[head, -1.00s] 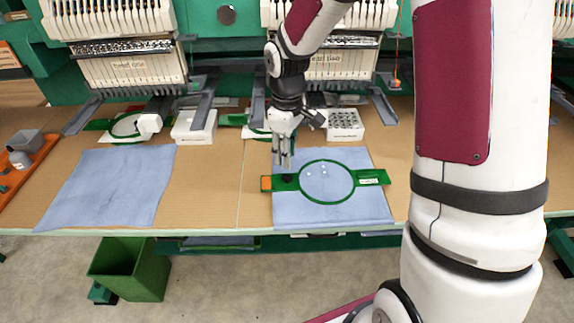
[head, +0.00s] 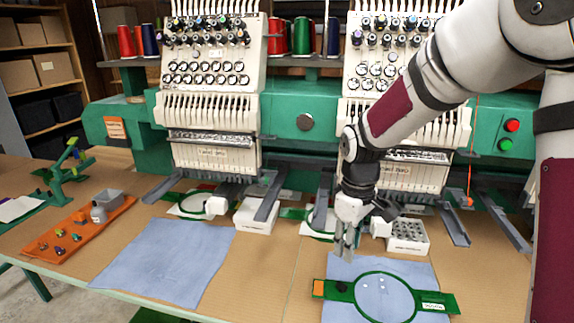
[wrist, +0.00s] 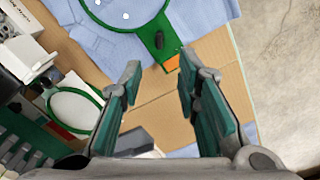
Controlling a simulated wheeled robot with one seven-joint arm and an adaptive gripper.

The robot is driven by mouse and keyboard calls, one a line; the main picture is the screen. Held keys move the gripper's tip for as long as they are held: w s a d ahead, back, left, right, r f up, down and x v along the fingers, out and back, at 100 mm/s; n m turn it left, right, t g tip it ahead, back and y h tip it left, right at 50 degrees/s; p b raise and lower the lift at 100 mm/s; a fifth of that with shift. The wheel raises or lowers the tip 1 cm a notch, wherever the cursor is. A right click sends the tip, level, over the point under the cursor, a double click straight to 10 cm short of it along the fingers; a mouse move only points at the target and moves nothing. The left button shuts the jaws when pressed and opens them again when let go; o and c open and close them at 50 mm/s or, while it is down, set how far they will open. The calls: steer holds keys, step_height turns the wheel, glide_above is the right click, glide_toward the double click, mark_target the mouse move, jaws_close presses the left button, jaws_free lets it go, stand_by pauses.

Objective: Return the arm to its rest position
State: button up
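My gripper (head: 344,250) hangs fingers down above the left end of a green embroidery hoop (head: 415,301) in the head view. In the wrist view my gripper (wrist: 157,85) has its two fingers apart with nothing between them. The hoop lies on a blue cloth (head: 345,268) on the table, with an orange patch at its left end and small white spots inside its ring. The hoop also shows beyond the fingertips in the wrist view (wrist: 160,42), apart from them.
Two embroidery machine heads (head: 212,100) stand behind the table (head: 262,262). A white box (head: 408,236) stands just right of my gripper. Another blue cloth (head: 165,262) lies left. An orange tray (head: 75,232) with small parts lies far left.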

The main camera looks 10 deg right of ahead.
steer(key=s+r+m+t, duration=0.2)
steer(key=s+r+m, duration=0.2)
steer(key=s+r, duration=0.8)
steer(key=s+r+m+t, duration=0.1)
steer(key=s+m, duration=0.3)
steer(key=s, duration=0.8)
steer(key=shift+s+r+t, duration=0.35)
steer(key=shift+r+t, duration=0.05)
steer(key=shift+t, duration=0.1)
